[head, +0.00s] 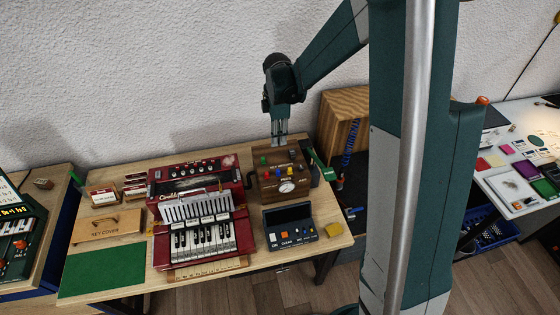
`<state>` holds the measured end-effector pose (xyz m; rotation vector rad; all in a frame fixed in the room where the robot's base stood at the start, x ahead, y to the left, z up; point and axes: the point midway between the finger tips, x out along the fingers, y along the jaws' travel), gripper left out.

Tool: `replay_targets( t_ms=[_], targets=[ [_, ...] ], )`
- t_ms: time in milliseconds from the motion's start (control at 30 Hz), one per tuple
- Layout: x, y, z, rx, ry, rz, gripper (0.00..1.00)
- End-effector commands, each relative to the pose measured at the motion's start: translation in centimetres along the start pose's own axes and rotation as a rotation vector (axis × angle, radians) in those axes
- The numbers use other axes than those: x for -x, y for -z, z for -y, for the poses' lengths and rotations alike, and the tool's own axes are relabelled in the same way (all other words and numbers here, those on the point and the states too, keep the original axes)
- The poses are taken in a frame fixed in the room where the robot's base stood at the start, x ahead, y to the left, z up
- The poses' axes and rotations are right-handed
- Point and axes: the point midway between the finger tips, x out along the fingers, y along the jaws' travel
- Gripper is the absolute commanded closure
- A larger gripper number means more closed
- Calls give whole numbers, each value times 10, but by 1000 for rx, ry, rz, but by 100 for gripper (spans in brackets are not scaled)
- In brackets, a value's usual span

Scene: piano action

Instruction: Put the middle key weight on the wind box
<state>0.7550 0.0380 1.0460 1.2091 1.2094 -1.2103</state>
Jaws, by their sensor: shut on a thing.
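My gripper (280,136) points straight down at the back edge of the brown wooden wind box (266,188). Its fingers are shut on a small piece, which is too small here to make out clearly; it fits the middle key weight. I cannot tell whether that piece touches the box top. The box carries a round white gauge, several coloured knobs and a crank on its left side. Left of it is the red accordion-like keyboard unit (163,190), with several small pale blocks (207,220) in a row at the back of its keys.
A wooden key cover (106,229) and green mat (103,270) are at left. A wooden cabinet (343,115) stands close behind right.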

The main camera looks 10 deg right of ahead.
Motion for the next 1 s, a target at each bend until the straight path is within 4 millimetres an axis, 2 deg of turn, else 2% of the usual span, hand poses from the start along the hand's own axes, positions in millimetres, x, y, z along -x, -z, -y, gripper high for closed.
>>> replay_targets(
  t_ms=[267,700,1000],
  targets=[
    [-3,0,0,0,0,0,98],
    [-49,0,0,0,0,0,98],
    [-58,0,0,0,0,0,98]
  ],
)
